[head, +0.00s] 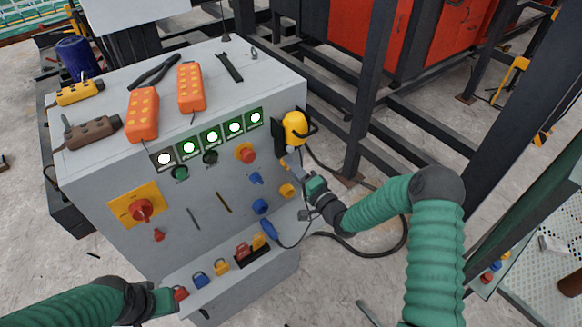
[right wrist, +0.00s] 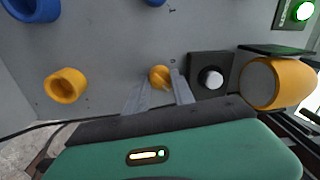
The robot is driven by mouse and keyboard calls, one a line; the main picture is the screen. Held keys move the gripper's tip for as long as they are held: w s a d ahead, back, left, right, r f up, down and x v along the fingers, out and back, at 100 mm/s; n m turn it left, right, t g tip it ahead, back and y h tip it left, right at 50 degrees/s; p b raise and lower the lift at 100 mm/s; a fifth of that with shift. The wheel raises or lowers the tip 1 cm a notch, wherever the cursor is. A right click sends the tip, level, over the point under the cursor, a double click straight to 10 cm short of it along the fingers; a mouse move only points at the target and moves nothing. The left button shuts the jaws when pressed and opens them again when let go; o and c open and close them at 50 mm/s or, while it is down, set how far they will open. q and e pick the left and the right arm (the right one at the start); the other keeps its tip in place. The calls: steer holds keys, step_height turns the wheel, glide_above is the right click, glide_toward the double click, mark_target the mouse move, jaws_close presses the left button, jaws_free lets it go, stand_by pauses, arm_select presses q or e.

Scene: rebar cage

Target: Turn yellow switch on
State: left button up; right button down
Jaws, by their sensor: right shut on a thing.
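The yellow switch (right wrist: 159,76) is a small rounded knob on the grey panel of the control box (head: 190,170). In the right wrist view my right gripper (right wrist: 161,88) has its two grey fingers on either side of the knob and is shut on it. In the head view this gripper (head: 292,163) reaches the right part of the panel from the right, and the knob is mostly hidden. Another yellow knob (right wrist: 65,86) sits apart from the fingers; it also shows in the head view (head: 287,190). My left gripper (head: 165,300) is at the lower left, by the shelf; its fingers are unclear.
A black square with a white button (right wrist: 212,79) and a large yellow plug (right wrist: 275,82) sit close beside the gripped knob. The box also bears lit green buttons (head: 212,136), a red rotary switch (head: 141,210) and padlocks on a low shelf. Orange pendants (head: 143,114) lie on top. Dark steel posts (head: 370,90) stand right.

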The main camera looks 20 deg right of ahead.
steer(key=shift+f, duration=0.25)
steer(key=c, duration=1.3)
jaws_free()
steer(key=shift+d, duration=0.1)
steer(key=shift+o, duration=1.1)
steer(key=shift+d+r, duration=0.1)
steer(key=b+v, duration=0.1)
steer(key=v, duration=1.6)
steer(key=shift+b, duration=0.35)
steer(key=shift+w, duration=0.1)
